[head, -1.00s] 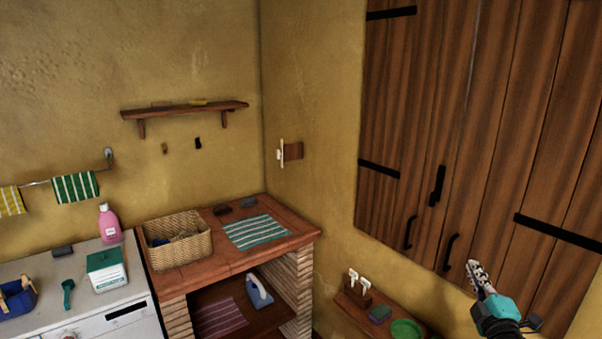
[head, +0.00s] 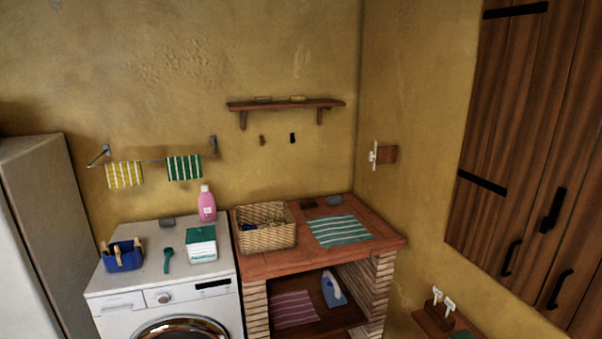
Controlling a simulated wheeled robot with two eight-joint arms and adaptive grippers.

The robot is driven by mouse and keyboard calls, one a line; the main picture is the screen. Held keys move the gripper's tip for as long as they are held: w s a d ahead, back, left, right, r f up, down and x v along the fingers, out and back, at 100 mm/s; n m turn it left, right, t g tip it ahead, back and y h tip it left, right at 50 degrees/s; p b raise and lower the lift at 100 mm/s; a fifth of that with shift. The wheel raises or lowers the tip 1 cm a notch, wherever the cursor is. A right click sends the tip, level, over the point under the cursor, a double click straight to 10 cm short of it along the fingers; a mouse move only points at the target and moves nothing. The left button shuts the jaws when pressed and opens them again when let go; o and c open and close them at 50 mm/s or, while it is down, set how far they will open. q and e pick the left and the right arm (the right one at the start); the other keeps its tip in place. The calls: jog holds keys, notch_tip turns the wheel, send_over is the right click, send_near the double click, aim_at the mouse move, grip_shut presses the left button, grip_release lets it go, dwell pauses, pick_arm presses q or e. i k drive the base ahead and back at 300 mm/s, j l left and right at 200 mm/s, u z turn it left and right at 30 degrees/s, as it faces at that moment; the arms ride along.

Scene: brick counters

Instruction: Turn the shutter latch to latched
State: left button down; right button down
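The wooden shutters (head: 520,150) are on the right wall, closed, with black strap hinges and two black pull handles low down. The shutter latch (head: 551,210) is a black upright bar near the seam between the shutter panels, above the handles. It looks close to vertical, leaning slightly. Neither of my grippers shows in the head view now, so whether they are open or shut is hidden.
A brick counter (head: 385,242) with a wicker basket (head: 266,236) and striped cloth stands in the corner. A washing machine (head: 180,306) is to its left, beside a tall pale cabinet (head: 50,220). A small wooden shelf (head: 432,322) sits below the shutters.

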aim_at(548, 221)
jog(key=z, duration=1.3)
